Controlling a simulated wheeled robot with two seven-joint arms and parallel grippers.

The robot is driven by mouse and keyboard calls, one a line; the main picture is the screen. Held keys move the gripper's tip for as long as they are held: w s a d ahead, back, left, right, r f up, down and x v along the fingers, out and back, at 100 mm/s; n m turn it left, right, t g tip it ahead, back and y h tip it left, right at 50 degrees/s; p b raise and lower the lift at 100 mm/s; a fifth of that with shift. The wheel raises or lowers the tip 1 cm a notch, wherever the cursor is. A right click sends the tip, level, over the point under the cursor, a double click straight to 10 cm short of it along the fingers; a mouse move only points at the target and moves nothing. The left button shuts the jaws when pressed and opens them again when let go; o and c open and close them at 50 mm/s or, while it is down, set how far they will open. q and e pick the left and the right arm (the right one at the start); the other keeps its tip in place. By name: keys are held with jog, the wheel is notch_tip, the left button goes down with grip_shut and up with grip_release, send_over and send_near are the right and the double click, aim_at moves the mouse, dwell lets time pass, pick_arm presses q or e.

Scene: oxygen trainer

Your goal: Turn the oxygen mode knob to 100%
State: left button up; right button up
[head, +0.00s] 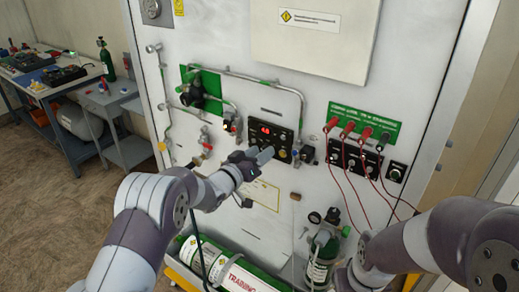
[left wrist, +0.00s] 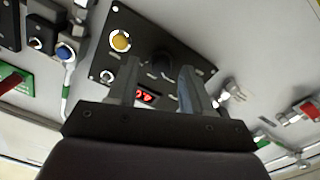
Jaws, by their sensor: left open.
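A dark control panel (head: 271,133) with a red lit display (head: 266,130) is on the upright white trainer board. My left gripper (head: 262,156) is at the panel's lower edge. In the left wrist view, my left gripper (left wrist: 160,68) is open, its fingers apart and pointing at the panel (left wrist: 190,67). A round black knob (left wrist: 161,63) shows between the fingertips; I cannot tell whether they touch it. Its label and pointer are not readable. A yellow knob (left wrist: 121,41) is beside it. My right arm is at the lower right in the head view, its gripper out of sight.
Red leads (head: 352,185) hang from a jack panel right of the control panel. Pipes and valves (head: 205,140) are to the left. A blue-capped fitting (left wrist: 65,53) is near the panel. Open floor is at left.

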pick_arm(q)
jog(key=shift+w+d+f, duration=0.1)
jog(key=shift+w, duration=0.1)
grip_shut()
jog(key=shift+s+d+m+y+b, duration=0.1)
jog(key=shift+m+y+b, duration=0.2)
jog(key=shift+m+b, duration=5.45)
jog(key=shift+n+b, duration=0.35)
jog(key=shift+b, duration=0.15)
grip_release()
